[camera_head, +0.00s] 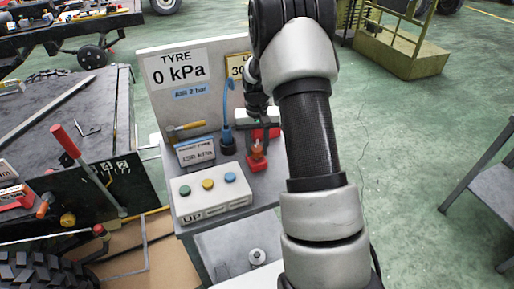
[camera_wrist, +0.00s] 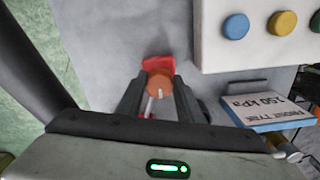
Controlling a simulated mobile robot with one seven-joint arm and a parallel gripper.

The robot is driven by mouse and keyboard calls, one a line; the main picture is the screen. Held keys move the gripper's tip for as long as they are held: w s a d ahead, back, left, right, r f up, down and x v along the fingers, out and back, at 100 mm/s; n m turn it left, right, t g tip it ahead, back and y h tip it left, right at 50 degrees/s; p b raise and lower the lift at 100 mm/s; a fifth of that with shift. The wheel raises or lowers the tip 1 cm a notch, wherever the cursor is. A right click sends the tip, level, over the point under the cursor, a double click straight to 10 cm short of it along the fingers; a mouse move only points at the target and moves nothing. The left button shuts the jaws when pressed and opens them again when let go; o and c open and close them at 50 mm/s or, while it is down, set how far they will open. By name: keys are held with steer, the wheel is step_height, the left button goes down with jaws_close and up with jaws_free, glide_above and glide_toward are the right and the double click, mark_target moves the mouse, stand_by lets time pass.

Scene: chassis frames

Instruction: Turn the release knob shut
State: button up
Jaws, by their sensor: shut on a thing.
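The release knob is a round orange-red knob (camera_wrist: 158,83) with a pale line on it, on a red base (camera_wrist: 158,64) on the grey bench top. It also shows in the head view as an orange-red knob (camera_head: 257,148), just below my wrist. My gripper (camera_wrist: 158,94) points down at the bench, with one dark finger on each side of the knob, shut on it. The knob's lower part and the base's near side are partly hidden by the fingers. I cannot tell the knob's exact turn angle.
A white box with green, yellow and blue buttons (camera_head: 212,209) stands close by. A blue-edged card reading 150 kPa (camera_wrist: 278,108) lies beside my gripper. A panel (camera_head: 180,105) reading TYRE 0 kPa stands behind.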

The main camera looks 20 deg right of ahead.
mark_target(257, 149)
stand_by(0.4)
steer(key=o, duration=1.1)
steer(key=shift+c, duration=0.2)
step_height(257, 149, up, 18)
steer(key=p, duration=0.1)
steer(key=shift+f, duration=0.25)
steer(key=s+a+r+n+t+p, duration=0.15)
steer(key=s+a+r+p, duration=0.4)
steer(key=s+r, duration=0.75)
steer(key=s+a+r+t+p, duration=0.1)
steer(key=s+a+r+t, duration=0.1)
steer(key=s, duration=0.5)
steer(key=s+a+r+n+t+p, duration=0.1)
steer(key=s+a+r+t+p, duration=0.1)
steer(key=s, duration=0.5)
steer(key=shift+a+r, duration=0.9)
steer(key=shift+r, duration=0.05)
